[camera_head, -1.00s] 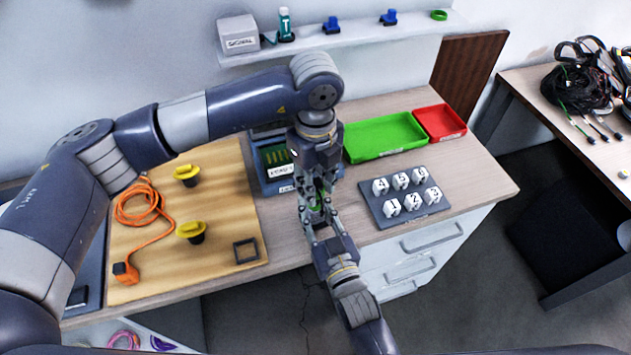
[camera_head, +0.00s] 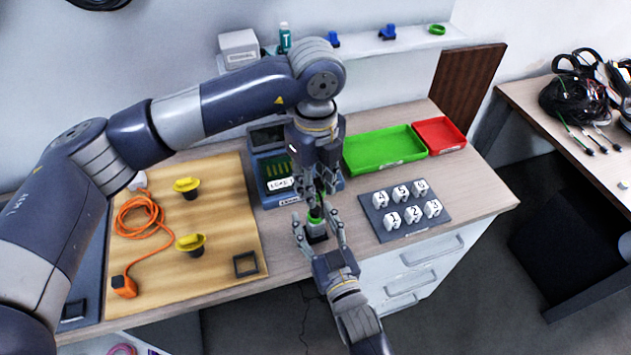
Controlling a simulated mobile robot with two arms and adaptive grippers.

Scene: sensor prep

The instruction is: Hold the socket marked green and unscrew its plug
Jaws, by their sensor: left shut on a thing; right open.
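The socket marked green (camera_head: 316,236) has a dark body with a bright green ring near its top. It is upright just in front of the instrument box; I cannot tell whether its base touches the table. My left gripper (camera_head: 317,204) points down from above and is shut at its top, on what looks like the plug, mostly hidden by the fingers. My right gripper (camera_head: 319,225) comes in from the front and is open. Its two fingers are spread to the left and right of the socket, with visible gaps.
The blue instrument box (camera_head: 270,201) stands close behind the grippers. The number block holder (camera_head: 408,232), green tray (camera_head: 360,168) and red tray (camera_head: 449,144) are to the right.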

